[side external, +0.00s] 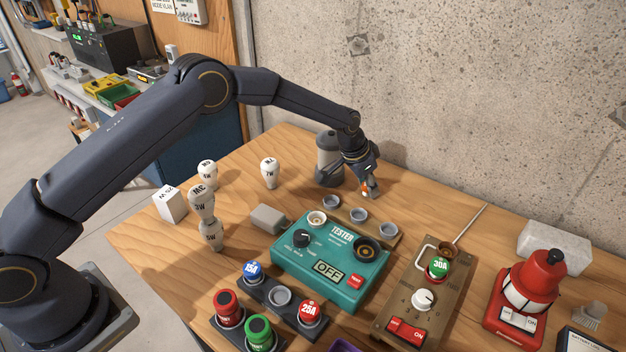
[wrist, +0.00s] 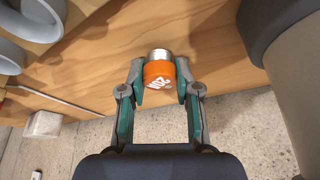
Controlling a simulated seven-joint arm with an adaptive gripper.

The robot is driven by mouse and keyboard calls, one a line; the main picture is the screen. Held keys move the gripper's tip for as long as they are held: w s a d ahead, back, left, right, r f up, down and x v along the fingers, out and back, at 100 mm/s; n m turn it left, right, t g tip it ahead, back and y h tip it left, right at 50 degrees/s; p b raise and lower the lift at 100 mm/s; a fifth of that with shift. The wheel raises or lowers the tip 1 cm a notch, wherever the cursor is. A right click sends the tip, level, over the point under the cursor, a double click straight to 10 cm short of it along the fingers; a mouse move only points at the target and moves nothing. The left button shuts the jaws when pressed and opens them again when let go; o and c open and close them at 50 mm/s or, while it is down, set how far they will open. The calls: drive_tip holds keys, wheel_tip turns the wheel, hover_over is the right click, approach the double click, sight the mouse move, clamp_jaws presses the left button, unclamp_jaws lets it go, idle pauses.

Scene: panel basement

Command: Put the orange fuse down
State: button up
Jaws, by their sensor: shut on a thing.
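The orange fuse (wrist: 159,74) has a silver metal cap and white lettering on its side. My gripper (wrist: 160,82) is shut on it, one finger on each side, in the wrist view. In the side external view my gripper (side external: 367,188) is at the back of the wooden table, with only a small bit of the orange fuse (side external: 364,187) showing. It is just behind a wooden strip with several grey ring sockets (side external: 358,214). I cannot tell whether the fuse touches the table.
A grey cylinder (side external: 328,158) stands close beside my gripper, left of it. The teal tester (side external: 318,270) is in front of the sockets. A brown panel with a 30A fuse (side external: 438,267) is to the right. The concrete wall (side external: 440,100) is close behind.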

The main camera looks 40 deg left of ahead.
drive_tip(key=o, duration=1)
drive_tip(key=shift+f, duration=0.1)
drive_tip(key=shift+o, duration=0.2)
drive_tip(key=s+a+r+n, duration=0.1)
drive_tip(key=s+a+r, duration=0.4)
drive_tip(key=r, duration=0.4)
drive_tip(key=s+a+r+t+y, duration=0.1)
drive_tip(key=s+a+r, duration=0.1)
drive_tip(key=s+r, duration=0.55)
drive_tip(key=s+a+r+n, duration=0.1)
drive_tip(key=s+a+r, duration=0.4)
drive_tip(key=r, duration=0.5)
drive_tip(key=s+a+n, duration=0.1)
drive_tip(key=s+a, duration=0.1)
drive_tip(key=s, duration=1)
drive_tip(key=s+a+f+n+y, duration=0.1)
drive_tip(key=s+a+n, duration=0.1)
drive_tip(key=s, duration=1)
drive_tip(key=shift+a+n+t, duration=0.3)
drive_tip(key=shift+a, duration=0.45)
